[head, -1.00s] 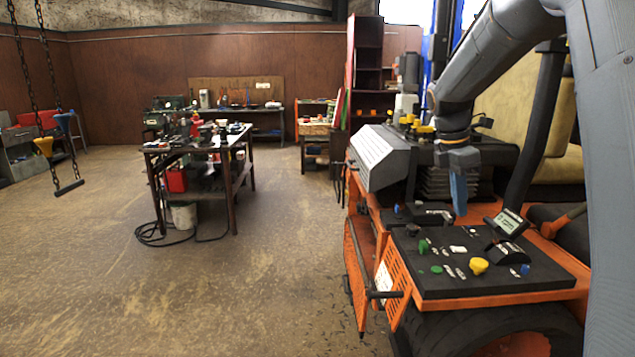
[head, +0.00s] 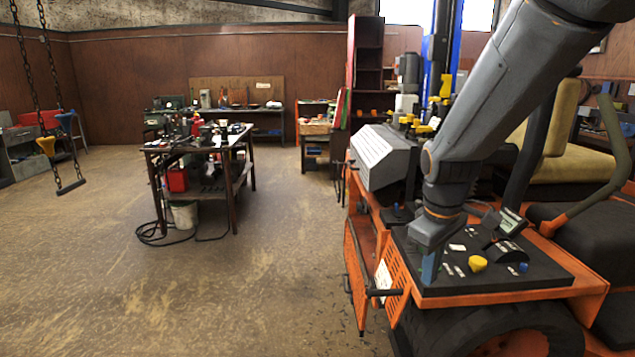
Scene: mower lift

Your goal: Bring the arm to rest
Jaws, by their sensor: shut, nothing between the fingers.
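My grey arm comes in from the upper right and reaches down over the orange mower (head: 590,281). My gripper (head: 430,268) points down over the left part of the mower's black control panel (head: 500,281). Its blue fingers are together and empty. I cannot tell whether the fingertips touch the panel. The gripper and wrist hide the panel's left part, where green buttons were seen before. A yellow knob (head: 477,264) and a small display (head: 509,222) show to the right of the gripper.
The mower's seat (head: 550,150) and a curved armrest (head: 612,150) stand behind the panel. A grey engine cover (head: 385,155) is at the back left of the mower. A cluttered workbench (head: 200,146) stands mid-left. Chains (head: 48,130) hang at far left. The floor between is clear.

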